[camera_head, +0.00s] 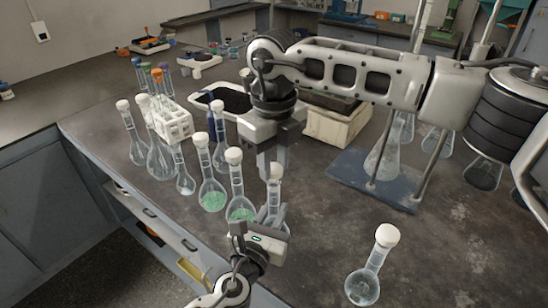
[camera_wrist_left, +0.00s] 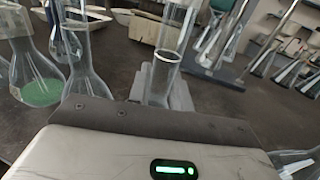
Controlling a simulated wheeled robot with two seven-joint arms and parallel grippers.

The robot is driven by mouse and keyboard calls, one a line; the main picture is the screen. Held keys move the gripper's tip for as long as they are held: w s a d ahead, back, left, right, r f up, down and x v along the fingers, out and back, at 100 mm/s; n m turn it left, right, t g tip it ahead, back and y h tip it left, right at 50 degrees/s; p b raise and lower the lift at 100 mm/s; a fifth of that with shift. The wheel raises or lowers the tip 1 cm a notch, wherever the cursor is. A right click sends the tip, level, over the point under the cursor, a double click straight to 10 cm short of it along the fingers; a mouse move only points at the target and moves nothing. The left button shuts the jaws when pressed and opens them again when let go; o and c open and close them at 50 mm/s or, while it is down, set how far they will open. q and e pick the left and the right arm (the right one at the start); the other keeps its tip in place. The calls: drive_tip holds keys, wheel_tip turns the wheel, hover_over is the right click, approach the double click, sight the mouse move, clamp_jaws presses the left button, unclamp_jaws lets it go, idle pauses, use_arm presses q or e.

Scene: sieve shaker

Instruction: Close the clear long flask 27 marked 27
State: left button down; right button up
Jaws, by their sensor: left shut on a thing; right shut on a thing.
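A clear long-necked flask (camera_head: 273,194) stands near the table's front edge, and its neck also shows in the left wrist view (camera_wrist_left: 166,66). My left gripper (camera_head: 272,213) is shut on this flask from the front. A white stopper (camera_head: 276,171) shows at the top of its neck. My right gripper (camera_head: 268,162) points down from above, shut, with its fingertips at the stopper. I cannot tell whether the stopper is fully seated. No number is legible, so I cannot confirm the flask's mark.
Stoppered flasks with green contents (camera_head: 212,198) (camera_head: 240,211) stand close on the left. A white rack (camera_head: 172,123) holds tubes farther left. A blue-based stand (camera_head: 375,182) is at right.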

drive_tip(key=shift+f, duration=0.35)
drive_tip(key=m, duration=1.4)
drive_tip(key=shift+a+m, duration=0.1)
drive_tip(key=shift+m, duration=0.2)
drive_tip(key=m, duration=1.3)
drive_tip(key=shift+f+m, duration=0.1)
drive_tip(key=shift+m, duration=0.3)
drive_tip(key=o, duration=0.9)
drive_tip(key=shift+o, duration=0.2)
